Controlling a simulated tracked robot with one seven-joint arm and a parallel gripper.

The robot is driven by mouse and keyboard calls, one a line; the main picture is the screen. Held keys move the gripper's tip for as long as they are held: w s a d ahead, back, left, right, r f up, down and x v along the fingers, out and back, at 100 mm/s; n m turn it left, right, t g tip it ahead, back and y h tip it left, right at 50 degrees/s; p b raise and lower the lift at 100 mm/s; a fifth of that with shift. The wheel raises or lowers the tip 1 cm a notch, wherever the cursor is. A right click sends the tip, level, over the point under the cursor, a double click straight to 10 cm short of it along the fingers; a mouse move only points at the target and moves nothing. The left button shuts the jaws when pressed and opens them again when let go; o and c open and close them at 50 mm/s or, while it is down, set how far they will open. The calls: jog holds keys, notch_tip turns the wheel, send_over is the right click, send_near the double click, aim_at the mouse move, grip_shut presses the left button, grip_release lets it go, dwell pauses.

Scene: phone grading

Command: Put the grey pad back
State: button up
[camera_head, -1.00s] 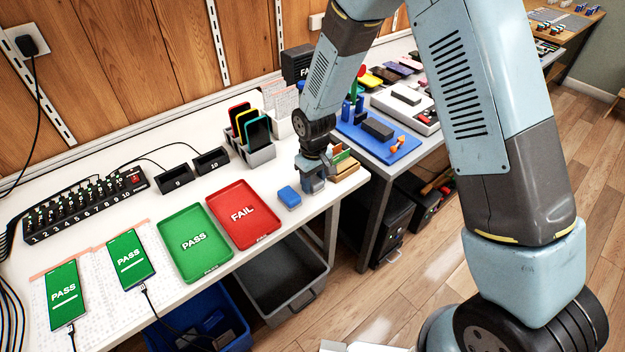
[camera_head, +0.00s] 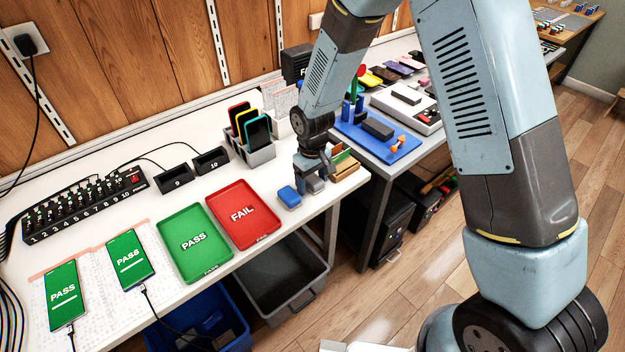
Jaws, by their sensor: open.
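My gripper (camera_head: 311,171) points down over the right end of the white bench, just right of a small blue pad (camera_head: 289,196). Its jaws are open. A small grey block, which looks like the grey pad (camera_head: 316,185), lies on the bench right under the jaws. The fingers partly hide it, and I cannot tell whether they touch it. The blue pad lies flat beside it on the left.
A red FAIL tray (camera_head: 262,232) and a green PASS tray (camera_head: 207,273) lie to the left. A grey rack (camera_head: 262,155) with several phones stands behind. A wooden holder (camera_head: 346,171) with cards is close on the gripper's right. The bench's front edge is near.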

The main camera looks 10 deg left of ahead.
aim_at(314, 179)
notch_tip(314, 179, up, 12)
jog(key=d+r+m+t, duration=0.3)
jog(key=d+r+m, duration=0.1)
jog(key=d+r, duration=1.45)
jog(key=s+d+r+m+t, duration=0.1)
jog(key=s+d+r+m, duration=0.2)
jog(key=s+d, duration=0.5)
jog(key=s+d+r+m+t, duration=0.1)
jog(key=s+d+r+m, duration=0.2)
jog(key=s+d+r, duration=0.2)
jog(key=s+d, duration=0.3)
jog(key=s, duration=0.1)
jog(key=shift+s+d+r+t, duration=0.2)
jog(key=shift+s+t, duration=0.1)
jog(key=shift+t, duration=0.1)
jog(key=shift+o, duration=0.3)
